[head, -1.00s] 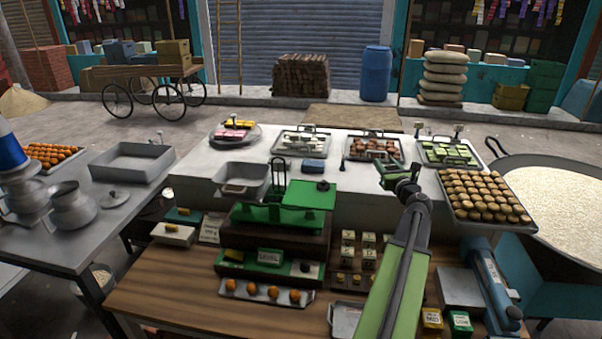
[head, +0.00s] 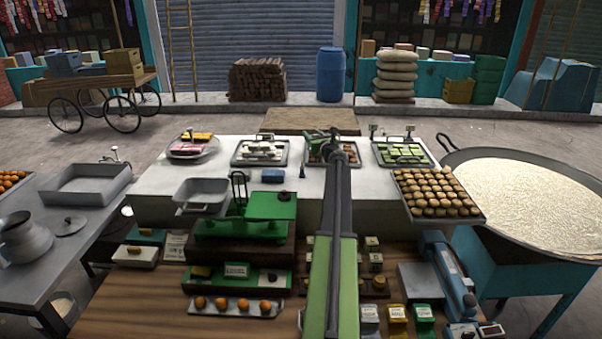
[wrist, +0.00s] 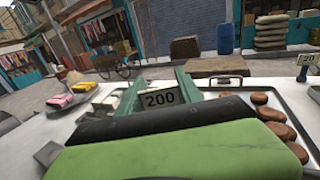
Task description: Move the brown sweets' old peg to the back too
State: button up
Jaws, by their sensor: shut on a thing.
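The peg, a dark card reading "200" (wrist: 160,99), stands upright between the fingers of my gripper (wrist: 160,95) in the wrist view. My gripper is shut on it. My arm hides the middle of the tray in the head view. The peg's foot is hidden.
The white sweets' tray (head: 237,161) is to the left and the green sweets' tray (head: 380,163) to the right. Small upright cards (head: 373,130) stand at the green tray's back. A small dark blue peg (head: 302,171) stands at the front.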

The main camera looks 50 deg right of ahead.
jog(key=s+f+b, duration=0.2)
jog(key=f, duration=0.1)
jog(key=s+a+f+b, duration=0.1)
jog(key=s+f+b, duration=0.1)
jog(key=f+b, duration=0.1)
jog(key=s+f+b, duration=0.2)
jog(key=s, duration=0.1)
jog(key=shift+a+f, duration=0.15)
jog(key=shift+f, duration=0.25)
jog(key=shift+r, duration=0.25)
jog(key=shift+f, duration=0.25)
jog(key=o, duration=1.4)
jog(key=shift+r, duration=0.1)
